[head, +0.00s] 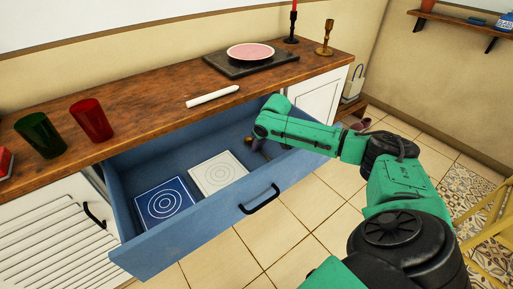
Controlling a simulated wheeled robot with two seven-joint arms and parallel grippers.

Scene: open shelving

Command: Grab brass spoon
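My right arm comes in from the lower right, and its green wrist hangs over the right part of the open blue drawer (205,225). My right gripper (256,146) points down into the drawer, and its fingers are mostly hidden behind the wrist. A small brownish piece shows beside the fingers, but it is too small and covered to tell whether it is the brass spoon or whether it is held. No spoon shows clearly anywhere else. My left gripper is not in view.
In the drawer lie a blue patterned coaster (165,203) and a white one (218,173). The wooden counter (150,118) holds a green cup (40,135), a red cup (92,120), a white stick (212,96), a pink plate (250,52) and candlesticks (325,40). A drawer handle (260,200) juts forward.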

